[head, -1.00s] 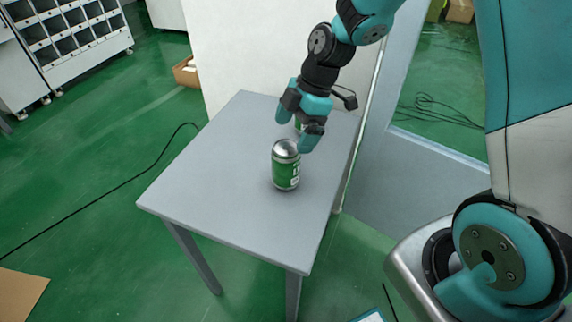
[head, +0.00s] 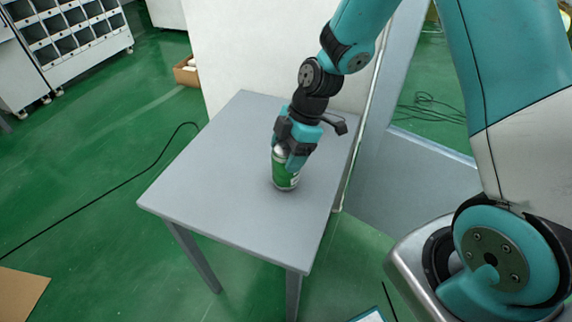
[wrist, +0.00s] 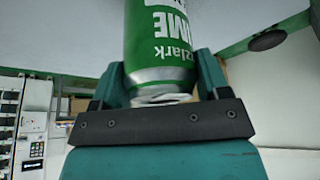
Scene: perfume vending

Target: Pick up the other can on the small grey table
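A green can (head: 285,176) with a silver top stands upright on the small grey table (head: 215,165). My gripper (head: 290,152) is at its upper part, coming down at a slant from the back right and hiding much of it. In the wrist view the same can (wrist: 160,42) shows upside down, with white lettering and its silver end towards the palm. A teal finger of my gripper (wrist: 160,78) lies on each side of it. I see no clear gap there, but cannot tell whether the fingers press on the can.
The rest of the tabletop is bare. A white wall panel (head: 250,55) stands close behind the table. A black cable (head: 100,195) lies on the green floor at left. A shelf rack (head: 70,45) stands at the far left.

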